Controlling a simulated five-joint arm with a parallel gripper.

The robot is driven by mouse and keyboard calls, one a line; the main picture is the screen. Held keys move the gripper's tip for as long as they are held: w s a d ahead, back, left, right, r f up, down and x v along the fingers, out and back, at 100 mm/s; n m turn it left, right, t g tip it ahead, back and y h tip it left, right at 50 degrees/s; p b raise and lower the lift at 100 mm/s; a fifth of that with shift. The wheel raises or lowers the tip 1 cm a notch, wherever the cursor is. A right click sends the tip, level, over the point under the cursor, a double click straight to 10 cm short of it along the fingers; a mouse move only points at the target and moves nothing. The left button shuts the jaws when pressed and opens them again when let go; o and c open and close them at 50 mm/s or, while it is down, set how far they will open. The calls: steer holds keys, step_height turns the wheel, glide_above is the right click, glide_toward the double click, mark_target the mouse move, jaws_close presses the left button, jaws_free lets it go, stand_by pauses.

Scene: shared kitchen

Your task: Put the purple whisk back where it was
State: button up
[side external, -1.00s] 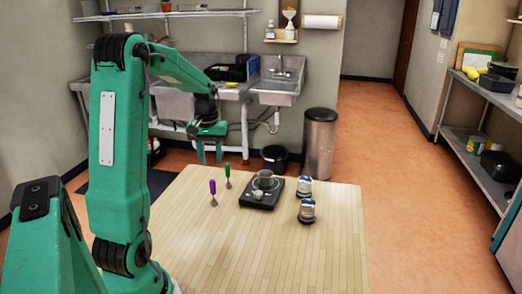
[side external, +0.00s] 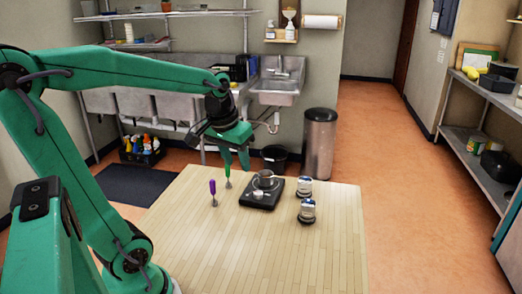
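The purple whisk (side external: 212,188) stands upright, handle up, near the far left part of the wooden table. The green whisk (side external: 228,170) stands upright just behind it and to its right. My gripper (side external: 236,160) is in the air near the table's far edge, above and to the right of the purple whisk and apart from it. Its two fingers point down, look spread, and hold nothing that I can see. One finger shows close to the top of the green whisk; I cannot tell whether they touch.
A dark scale (side external: 259,198) with a clear glass vessel (side external: 264,179) and a small cup (side external: 258,194) on it is right of the whisks. The near part of the table (side external: 255,255) is clear.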

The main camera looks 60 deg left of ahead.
steer(key=s+d+m+t+h, duration=0.1)
steer(key=s+d+m, duration=0.3)
steer(key=d, duration=0.6)
steer(key=shift+s+d+r+m+t, duration=0.35)
steer(key=shift+s+t, duration=0.45)
steer(key=shift+s, duration=0.55)
steer(key=shift+a+f, duration=0.1)
steer(key=shift+f, duration=0.05)
